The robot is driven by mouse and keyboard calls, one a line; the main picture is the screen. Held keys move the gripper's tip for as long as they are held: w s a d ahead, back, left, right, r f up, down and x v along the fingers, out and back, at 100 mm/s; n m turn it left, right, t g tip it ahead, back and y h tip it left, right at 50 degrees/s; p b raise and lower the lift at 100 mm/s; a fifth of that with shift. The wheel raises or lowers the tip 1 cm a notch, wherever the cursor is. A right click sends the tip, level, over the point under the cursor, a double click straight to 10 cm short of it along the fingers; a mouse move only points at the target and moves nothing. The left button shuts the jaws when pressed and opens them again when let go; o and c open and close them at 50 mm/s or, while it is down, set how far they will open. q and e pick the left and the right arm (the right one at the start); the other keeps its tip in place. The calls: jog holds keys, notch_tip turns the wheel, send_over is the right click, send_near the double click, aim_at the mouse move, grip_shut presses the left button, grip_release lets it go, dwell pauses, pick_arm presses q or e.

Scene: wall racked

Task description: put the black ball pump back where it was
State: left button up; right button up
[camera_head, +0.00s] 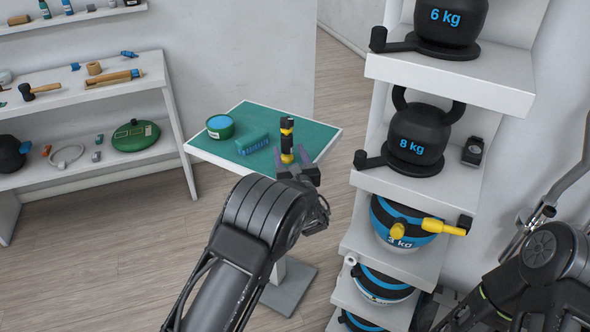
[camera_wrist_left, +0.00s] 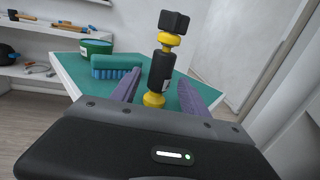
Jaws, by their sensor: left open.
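The ball pump (camera_head: 287,143), black with yellow bands and a black block on top, appears to stand upright on the green-topped table (camera_head: 263,112). It also shows in the left wrist view (camera_wrist_left: 160,70), with its yellow lower end between my finger outlines. My left gripper (camera_head: 291,160) is open at the table's near edge, one finger on each side of the pump's lower part. I see no finger closed on the pump; its very foot is partly hidden in the head view. My right arm (camera_head: 540,270) is at the lower right; its gripper does not show.
A green tub (camera_head: 220,126) and a teal brush-like block (camera_head: 252,144) stand left of the pump. A white rack (camera_head: 450,82) with kettlebells and balls rises at the right, close to my left gripper. Wall shelves (camera_head: 80,101) at the left hold tools.

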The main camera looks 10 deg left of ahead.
pick_arm(q)
jog(key=b+v, duration=0.2)
jog(key=v, duration=0.9)
jog(key=shift+w, duration=0.1)
